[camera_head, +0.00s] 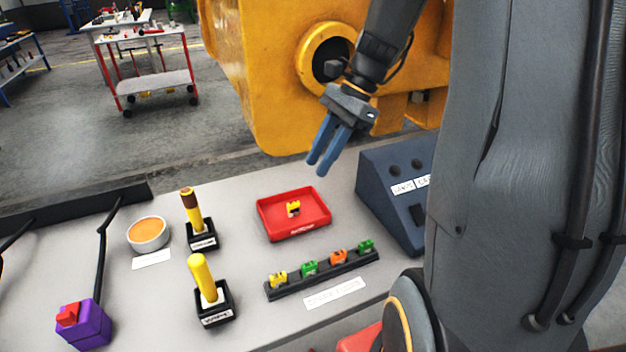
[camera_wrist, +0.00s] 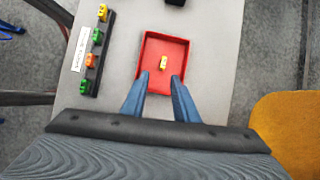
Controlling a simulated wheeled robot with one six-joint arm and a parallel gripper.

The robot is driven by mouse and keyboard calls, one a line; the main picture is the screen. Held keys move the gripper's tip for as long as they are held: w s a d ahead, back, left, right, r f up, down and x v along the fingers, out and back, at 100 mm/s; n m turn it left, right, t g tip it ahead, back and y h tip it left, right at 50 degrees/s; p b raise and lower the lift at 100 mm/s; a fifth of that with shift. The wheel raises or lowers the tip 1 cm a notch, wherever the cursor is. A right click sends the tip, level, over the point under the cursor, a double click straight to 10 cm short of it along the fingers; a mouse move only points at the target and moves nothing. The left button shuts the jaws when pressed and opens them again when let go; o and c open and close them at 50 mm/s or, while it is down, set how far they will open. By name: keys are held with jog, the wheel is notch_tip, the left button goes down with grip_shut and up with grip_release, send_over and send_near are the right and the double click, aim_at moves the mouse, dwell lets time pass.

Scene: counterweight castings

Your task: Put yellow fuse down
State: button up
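A yellow fuse (camera_head: 293,208) lies in the red tray (camera_head: 312,229) on the grey table. In the wrist view the fuse (camera_wrist: 163,63) sits near the middle of the tray (camera_wrist: 147,44), apart from the fingers. Another yellow fuse (camera_head: 278,279) stands at the left end of the black fuse rack (camera_head: 327,276). My gripper (camera_head: 327,150) is raised above and behind the tray, with its blue fingers apart and nothing between them. In the wrist view its fingertips (camera_wrist: 162,84) overlap the near part of the tray.
The rack also holds two green fuses (camera_head: 309,268) and an orange fuse (camera_head: 338,257). Black stands with yellow posts (camera_head: 201,277) and a round orange-topped dish (camera_head: 148,234) are on the left. A dark control box (camera_head: 396,196) stands right of the tray. A yellow machine (camera_head: 245,75) is behind the table.

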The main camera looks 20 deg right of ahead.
jog(key=s+a+f+n+h, duration=0.2)
jog(key=s+n, duration=0.1)
jog(key=n, duration=0.2)
jog(key=s+a+f+n+t+h, duration=0.1)
jog(key=s+a+f+n+h, duration=0.1)
jog(key=n, duration=0.4)
jog(key=s+a+f+n+h, duration=0.1)
jog(key=s+a+f+n, duration=0.1)
jog(key=n, duration=0.4)
jog(key=shift+s+a+f+t+h, duration=0.1)
jog(key=shift+s+f+t+h, duration=0.1)
jog(key=shift+s+f, duration=0.3)
jog(key=shift+s+a+f+t+h, duration=0.1)
jog(key=shift+s+f+h, duration=0.15)
jog(key=shift+s, duration=0.35)
